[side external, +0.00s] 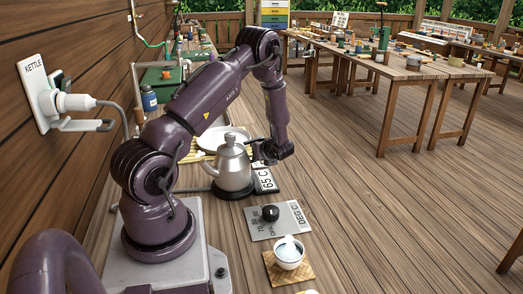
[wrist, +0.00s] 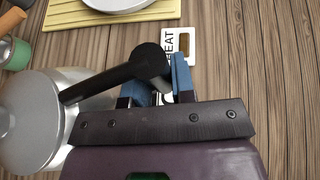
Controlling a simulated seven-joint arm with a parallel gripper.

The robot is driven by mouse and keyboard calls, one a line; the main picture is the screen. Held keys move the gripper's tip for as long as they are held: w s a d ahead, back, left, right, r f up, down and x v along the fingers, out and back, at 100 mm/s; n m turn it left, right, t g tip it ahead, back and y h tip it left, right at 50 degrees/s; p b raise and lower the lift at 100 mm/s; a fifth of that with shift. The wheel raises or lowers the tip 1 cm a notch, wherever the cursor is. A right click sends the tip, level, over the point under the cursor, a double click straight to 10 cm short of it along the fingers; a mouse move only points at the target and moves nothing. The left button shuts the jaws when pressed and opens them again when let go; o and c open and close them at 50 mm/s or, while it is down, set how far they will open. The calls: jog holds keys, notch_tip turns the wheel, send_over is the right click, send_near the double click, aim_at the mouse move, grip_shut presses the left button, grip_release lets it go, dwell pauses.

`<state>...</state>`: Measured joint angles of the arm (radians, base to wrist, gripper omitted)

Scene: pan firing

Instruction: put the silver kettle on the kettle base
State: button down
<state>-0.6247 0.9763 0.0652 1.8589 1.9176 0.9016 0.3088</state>
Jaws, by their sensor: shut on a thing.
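The silver kettle (side external: 232,169) is upright in the side view, with its lid on. Its metal body (wrist: 28,125) fills the left of the wrist view, and its black handle (wrist: 105,80) runs from there to my fingers. My gripper (side external: 262,153) is at the kettle's right side; in the wrist view its blue fingers (wrist: 160,85) are shut on the handle. The black kettle base (side external: 238,194) shows as a dark disc directly under the kettle, mostly hidden by it. I cannot tell whether the kettle rests fully on it.
A grey control plate with a black knob (side external: 270,213) and a white bowl (side external: 289,252) are nearer the camera. A white dish (side external: 222,138) stands behind. The wall holds a "KETTLE" socket with a plug (side external: 75,102).

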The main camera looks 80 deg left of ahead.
jog(key=c, duration=1.4)
grip_release()
jog(key=shift+f, duration=0.15)
jog(key=o, duration=0.4)
jog(key=shift+o, duration=0.2)
